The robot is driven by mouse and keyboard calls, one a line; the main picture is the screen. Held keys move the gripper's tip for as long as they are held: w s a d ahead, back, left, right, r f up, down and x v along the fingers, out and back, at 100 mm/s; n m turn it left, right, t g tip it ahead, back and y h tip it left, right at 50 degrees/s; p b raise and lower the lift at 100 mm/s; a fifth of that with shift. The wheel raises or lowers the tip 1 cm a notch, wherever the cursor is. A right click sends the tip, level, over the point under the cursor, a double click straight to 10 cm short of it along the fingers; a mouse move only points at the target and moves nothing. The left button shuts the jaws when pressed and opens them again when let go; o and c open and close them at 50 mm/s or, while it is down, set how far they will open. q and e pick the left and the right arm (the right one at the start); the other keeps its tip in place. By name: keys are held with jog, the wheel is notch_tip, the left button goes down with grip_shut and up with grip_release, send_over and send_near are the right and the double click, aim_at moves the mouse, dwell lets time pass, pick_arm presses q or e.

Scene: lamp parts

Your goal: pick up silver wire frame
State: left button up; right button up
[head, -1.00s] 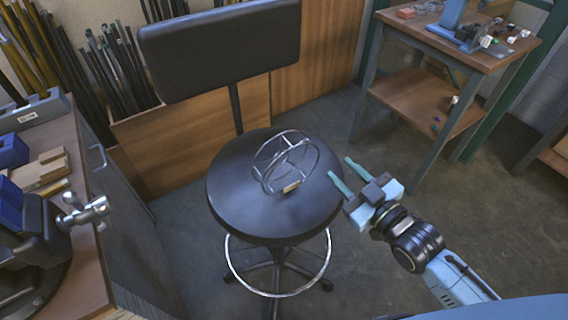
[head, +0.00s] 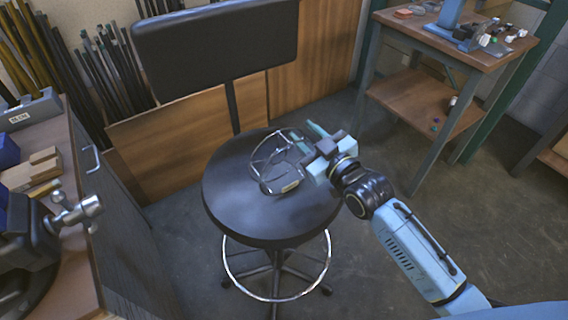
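The silver wire frame (head: 290,186) rests on the round black seat of the stool (head: 236,207). It is an open cage of thin rings and struts with a small tan piece low on its near side. My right gripper (head: 311,145) is over the right part of the seat, at the frame's right side. Its teal fingers are apart, and one hides part of the frame's right edge. I cannot tell whether the fingers touch the wire. My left gripper is not in view.
The stool's black backrest (head: 216,48) rises behind the seat. A workbench (head: 72,240) with a vise and wooden blocks stands at left. A wooden two-tier table (head: 424,100) stands at the back right. The floor between stool and table is clear.

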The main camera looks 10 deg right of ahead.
jog(key=shift+w+a, duration=0.2)
jog(key=shift+w, duration=0.35)
grip_shut()
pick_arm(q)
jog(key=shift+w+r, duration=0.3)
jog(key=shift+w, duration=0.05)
pick_arm(e)
jog(key=shift+r, duration=0.1)
